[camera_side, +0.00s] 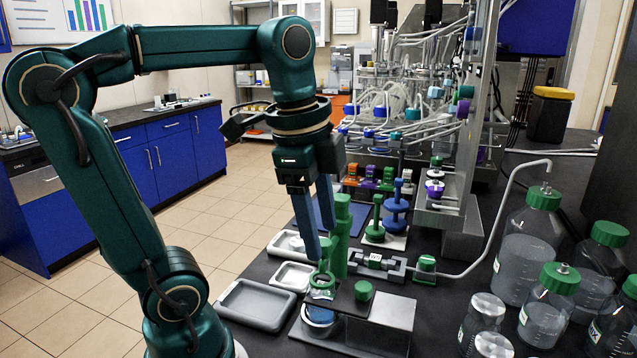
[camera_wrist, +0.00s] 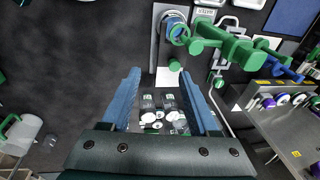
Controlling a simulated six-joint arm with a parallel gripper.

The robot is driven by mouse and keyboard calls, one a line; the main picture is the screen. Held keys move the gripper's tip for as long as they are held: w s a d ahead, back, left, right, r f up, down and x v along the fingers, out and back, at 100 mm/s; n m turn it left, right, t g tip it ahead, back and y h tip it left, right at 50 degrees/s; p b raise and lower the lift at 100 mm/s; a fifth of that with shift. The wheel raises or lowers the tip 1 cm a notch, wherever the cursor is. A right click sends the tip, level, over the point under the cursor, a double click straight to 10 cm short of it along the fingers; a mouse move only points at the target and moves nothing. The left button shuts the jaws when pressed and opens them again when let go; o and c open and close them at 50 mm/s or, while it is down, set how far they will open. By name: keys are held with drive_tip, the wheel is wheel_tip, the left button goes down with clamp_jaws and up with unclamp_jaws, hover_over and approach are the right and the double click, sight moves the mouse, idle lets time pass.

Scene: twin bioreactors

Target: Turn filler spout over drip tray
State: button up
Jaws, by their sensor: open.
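A green post with a side arm, apparently the filler spout (camera_side: 340,228), stands behind my fingers in the side view. It also shows in the wrist view (camera_wrist: 232,47), with its arm reaching left. A green ring (camera_side: 322,281) sits above a blue-and-silver cup (camera_side: 320,316); the ring also shows in the wrist view (camera_wrist: 179,34). A shallow grey tray (camera_side: 226,304), possibly the drip tray, lies left of the cup.
Smaller pale trays (camera_side: 292,276) lie behind the grey tray. A stand with a green knob (camera_side: 363,291) is right of the cup. A clamp (camera_side: 375,262) with a bent metal tube is further right. Glass bottles (camera_side: 528,255) crowd the right side. Green and blue valve posts (camera_side: 397,207) stand behind.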

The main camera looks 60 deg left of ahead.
drive_tip(key=g, duration=0.2)
hover_over(325, 242)
drive_tip(key=shift+d, duration=0.25)
drive_tip(key=shift+a+f, duration=0.3)
drive_tip(key=shift+f, duration=2.55)
clamp_jaws()
